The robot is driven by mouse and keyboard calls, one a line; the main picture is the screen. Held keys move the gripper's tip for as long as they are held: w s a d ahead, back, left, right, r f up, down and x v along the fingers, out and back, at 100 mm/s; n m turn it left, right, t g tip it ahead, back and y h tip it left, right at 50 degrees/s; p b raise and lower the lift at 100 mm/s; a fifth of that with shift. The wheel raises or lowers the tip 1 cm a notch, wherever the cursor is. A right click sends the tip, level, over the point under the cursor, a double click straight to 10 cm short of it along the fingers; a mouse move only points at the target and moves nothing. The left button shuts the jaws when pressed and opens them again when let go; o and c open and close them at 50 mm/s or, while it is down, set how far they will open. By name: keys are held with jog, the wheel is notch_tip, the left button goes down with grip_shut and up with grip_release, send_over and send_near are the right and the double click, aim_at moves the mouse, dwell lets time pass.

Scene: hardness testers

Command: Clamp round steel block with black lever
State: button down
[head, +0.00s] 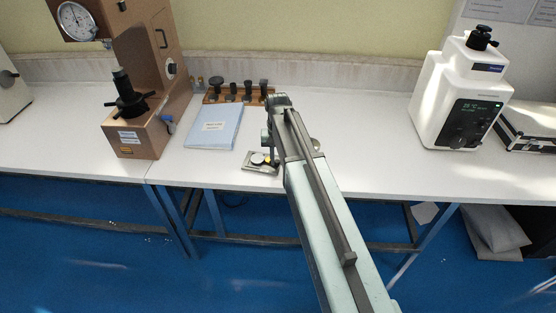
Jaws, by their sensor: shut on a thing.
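A small metal plate fixture (248,167) lies near the front edge of the white bench. A pale round steel block (257,158) sits on it, with small dark and yellowish parts close beside it. My gripper (268,148) is at the end of my arm, down at the right side of this fixture. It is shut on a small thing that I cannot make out. My arm hides much of the jaws and the fixture's right side. I cannot pick out the black lever clearly.
A brown hardness tester (150,60) with a black handwheel stands at left. A blue folder (216,128) lies left of my arm, with a wooden rack (225,98) of dark pieces behind. A white tester (458,95) stands at right. The bench between is mostly clear.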

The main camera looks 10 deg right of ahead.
jog(key=n, duration=0.1)
jog(key=d+n, duration=0.1)
jog(key=n, duration=0.1)
jog(key=w+n, duration=0.1)
jog(key=n, duration=0.1)
jog(key=shift+d, duration=0.35)
jog(key=n, duration=0.2)
jog(key=w+n, duration=0.1)
jog(key=n, duration=0.2)
jog(key=shift+w+d+n, duration=0.4)
jog(key=c, duration=1.3)
grip_release()
notch_tip(320, 180, up, 8)
jog(key=p, duration=0.7)
jog(key=shift+p, duration=0.4)
